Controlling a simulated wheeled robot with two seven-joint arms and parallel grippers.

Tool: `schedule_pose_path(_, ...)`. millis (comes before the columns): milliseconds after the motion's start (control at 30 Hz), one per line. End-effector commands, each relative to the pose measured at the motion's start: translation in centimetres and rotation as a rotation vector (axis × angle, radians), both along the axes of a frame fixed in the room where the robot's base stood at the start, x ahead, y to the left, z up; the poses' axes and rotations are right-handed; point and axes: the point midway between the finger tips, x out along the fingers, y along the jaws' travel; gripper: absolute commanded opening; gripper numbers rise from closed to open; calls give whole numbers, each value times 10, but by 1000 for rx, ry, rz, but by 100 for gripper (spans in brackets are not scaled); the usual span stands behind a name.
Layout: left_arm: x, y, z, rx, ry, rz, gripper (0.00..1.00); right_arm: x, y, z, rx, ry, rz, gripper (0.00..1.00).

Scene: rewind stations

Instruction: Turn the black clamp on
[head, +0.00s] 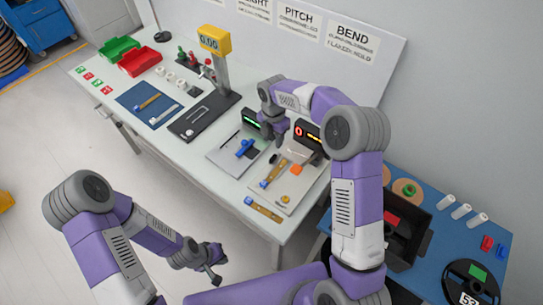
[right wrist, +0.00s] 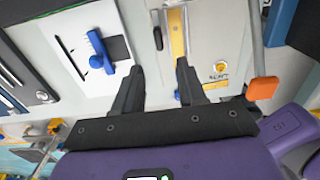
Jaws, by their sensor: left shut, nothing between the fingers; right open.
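A small dark oval part, which looks like the black clamp (head: 273,158), sits on the left side of the right-hand pale plate station. It also shows in the right wrist view (right wrist: 158,38), just beyond my fingertips and beside a yellow strip. I cannot tell whether it is on or off. My right gripper (head: 274,143) is over this station, open and empty; its two spread fingers show in the right wrist view (right wrist: 160,70), apart from the dark part. My left gripper (head: 216,279) is shut and empty, off the table's front side.
An orange tab (head: 296,170) stands on the same plate. A blue clamp (head: 245,148) is on the neighbouring plate to the left. Lit displays (head: 313,138) stand behind. A yellow-topped gauge (head: 214,40) and red and green trays (head: 139,60) are further left; a blue table (head: 455,240) is right.

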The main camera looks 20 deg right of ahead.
Motion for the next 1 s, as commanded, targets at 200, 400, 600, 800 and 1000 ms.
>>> schedule_pose_path(200,0,0,-32,0,-1,0,0,0,0,-32,0,0,-1,40)
schedule_pose_path(400,0,0,-36,0,-1,0,0,0,0,-47,0,2,-1,40)
schedule_pose_path(600,1,0,-40,0,-1,0,0,-1,0,-79,0,4,-1,40)
schedule_pose_path(800,1,0,-43,0,-1,0,0,0,0,-103,0,2,-2,40)
schedule_pose_path(1000,1,0,-44,0,-1,0,0,0,0,-109,0,0,-2,40)
